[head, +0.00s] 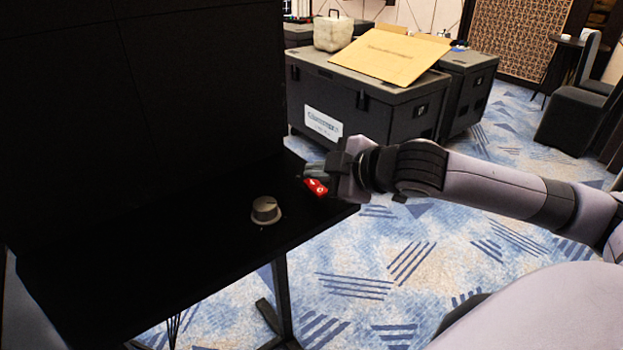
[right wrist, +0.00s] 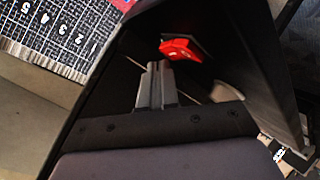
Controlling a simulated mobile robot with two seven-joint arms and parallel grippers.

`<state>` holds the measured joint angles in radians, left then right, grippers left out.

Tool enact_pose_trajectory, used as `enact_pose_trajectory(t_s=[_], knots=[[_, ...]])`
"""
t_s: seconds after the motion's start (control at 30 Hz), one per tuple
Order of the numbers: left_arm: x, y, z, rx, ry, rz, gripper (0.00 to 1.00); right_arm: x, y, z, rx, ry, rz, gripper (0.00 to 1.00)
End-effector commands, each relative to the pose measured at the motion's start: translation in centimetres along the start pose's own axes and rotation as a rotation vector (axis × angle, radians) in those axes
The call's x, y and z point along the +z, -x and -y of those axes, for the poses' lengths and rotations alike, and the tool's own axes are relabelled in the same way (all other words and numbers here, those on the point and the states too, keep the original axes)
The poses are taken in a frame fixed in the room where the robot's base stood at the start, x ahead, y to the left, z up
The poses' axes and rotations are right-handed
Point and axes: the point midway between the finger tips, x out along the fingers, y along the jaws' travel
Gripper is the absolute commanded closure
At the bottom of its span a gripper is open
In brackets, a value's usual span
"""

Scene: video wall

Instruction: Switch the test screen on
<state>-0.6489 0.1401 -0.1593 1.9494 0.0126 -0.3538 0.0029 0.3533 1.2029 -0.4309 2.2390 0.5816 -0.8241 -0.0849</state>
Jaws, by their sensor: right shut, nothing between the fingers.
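A red switch (head: 315,187) with white marks sits near the right end of the black table (head: 150,262). It also shows in the right wrist view (right wrist: 181,50), on a dark plate. A large dark panel (head: 140,100), perhaps the test screen, rises behind the table and shows no lit picture. My right gripper (head: 314,171) is shut and empty, just beside the red switch. In the right wrist view its fingertips (right wrist: 157,68) are together, pointing toward the switch with a small gap in the picture; contact cannot be told. My left gripper is not in view.
A grey round knob (head: 265,209) stands on the table, left of the switch. Dark cases (head: 375,112) with a cardboard sheet (head: 391,57) stand behind. A numbered grid (right wrist: 75,38) shows in the right wrist view. Patterned carpet (head: 400,265) is clear right of the table.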

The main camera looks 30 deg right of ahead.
Motion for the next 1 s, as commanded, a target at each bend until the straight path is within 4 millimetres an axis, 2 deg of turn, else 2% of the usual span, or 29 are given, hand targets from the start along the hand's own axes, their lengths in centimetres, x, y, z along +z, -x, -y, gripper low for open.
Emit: enact_pose_trajectory(t_s=[1.0], knots=[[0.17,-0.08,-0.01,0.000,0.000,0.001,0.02,0.41,-0.58,0.44,0.000,0.001,-0.001,1.00]])
